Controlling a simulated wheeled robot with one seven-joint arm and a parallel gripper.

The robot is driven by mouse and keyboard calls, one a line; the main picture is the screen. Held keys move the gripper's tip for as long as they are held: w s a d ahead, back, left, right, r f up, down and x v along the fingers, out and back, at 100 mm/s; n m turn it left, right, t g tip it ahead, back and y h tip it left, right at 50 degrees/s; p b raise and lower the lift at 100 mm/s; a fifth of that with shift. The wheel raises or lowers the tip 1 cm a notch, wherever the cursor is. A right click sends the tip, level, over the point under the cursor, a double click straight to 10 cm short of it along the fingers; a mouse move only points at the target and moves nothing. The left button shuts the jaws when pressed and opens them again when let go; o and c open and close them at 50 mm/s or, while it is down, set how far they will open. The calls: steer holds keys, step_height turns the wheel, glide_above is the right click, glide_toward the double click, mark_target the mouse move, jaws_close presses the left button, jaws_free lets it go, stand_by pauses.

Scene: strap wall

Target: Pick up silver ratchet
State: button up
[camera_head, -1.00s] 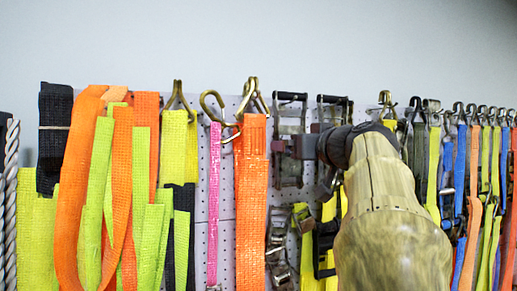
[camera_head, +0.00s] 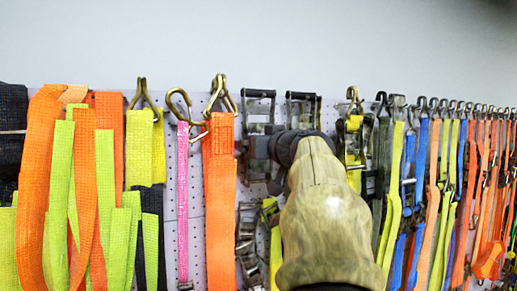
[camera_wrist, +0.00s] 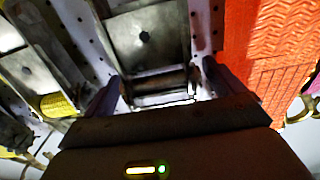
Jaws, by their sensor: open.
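A silver ratchet (camera_head: 258,108) hangs on the pegboard, just right of the wide orange strap. In the wrist view the silver ratchet (camera_wrist: 148,42) shows large, with its roller end between my two fingers. My gripper (camera_head: 258,150) is at the lower part of this ratchet in the head view, and my arm comes up from below right. In the wrist view my gripper (camera_wrist: 162,88) is open, with one finger on each side of the ratchet; I cannot tell whether they touch it. A second silver ratchet (camera_head: 302,108) hangs to the right, partly hidden by my arm.
The wide orange strap (camera_head: 219,190) hangs close on the left, with a pink strap (camera_head: 183,205) beyond it. A yellow ratchet strap (camera_head: 353,140) and many coloured straps crowd the right. The pegboard (camera_head: 198,200) lies close behind. The wall above is bare.

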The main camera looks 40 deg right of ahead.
steer(key=shift+s, duration=0.1)
stand_by(0.3)
steer(key=shift+r, duration=0.1)
steer(key=c, duration=1.6)
steer(key=shift+c, duration=0.2)
